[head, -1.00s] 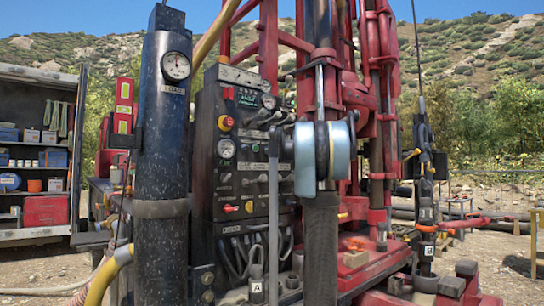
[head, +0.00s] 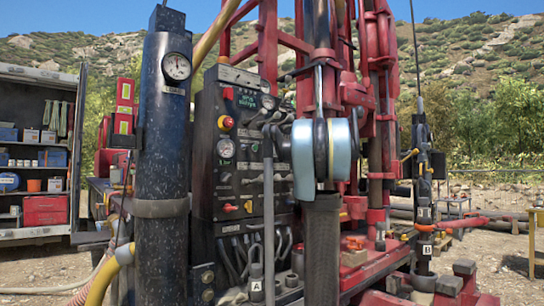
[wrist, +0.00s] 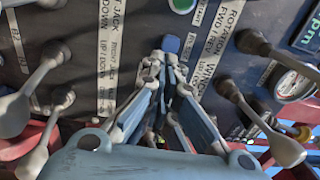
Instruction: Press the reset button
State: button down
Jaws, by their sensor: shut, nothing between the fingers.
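The control panel (head: 238,165) is a dark upright box with gauges, levers and labels. A green round button (wrist: 182,4) with a pale ring is at the top edge of the wrist view. In the head view my arm hides the fingertips.
Ball-ended levers stand out on both sides of my fingers, on the left (wrist: 12,115) and right (wrist: 285,150). A dark cylinder with a gauge (head: 163,150) stands left of the panel.

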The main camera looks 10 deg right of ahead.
jog(key=v, duration=0.7)
jog(key=shift+s, duration=0.2)
jog(key=shift+r, duration=0.15)
jog(key=s+a+f+n+g, duration=0.25)
jog(key=s+a+f, duration=0.35)
jog(key=f, duration=0.4)
jog(key=s+a+f+n+g+h, duration=0.1)
jog(key=s+a+f+n+g, duration=0.2)
jog(key=s+f, duration=0.6)
jog(key=s+a+f+n+g, duration=0.25)
jog(key=s+a+f, duration=0.3)
jog(key=f, duration=0.55)
jog(key=s+d+f+n+g+h, duration=0.2)
jog(key=s+d+f+g+h, duration=0.1)
jog(key=s+f, duration=0.9)
jog(key=s+d+f+n+g+h, duration=0.2)
jog(key=s+f+h, duration=0.3)
jog(key=s+f, duration=0.7)
notch_tip(320, 180, down, 7)
jog(key=shift+d+r+g, duration=0.15)
jog(key=shift+d+g, duration=0.25)
jog(key=shift+d, duration=0.15)
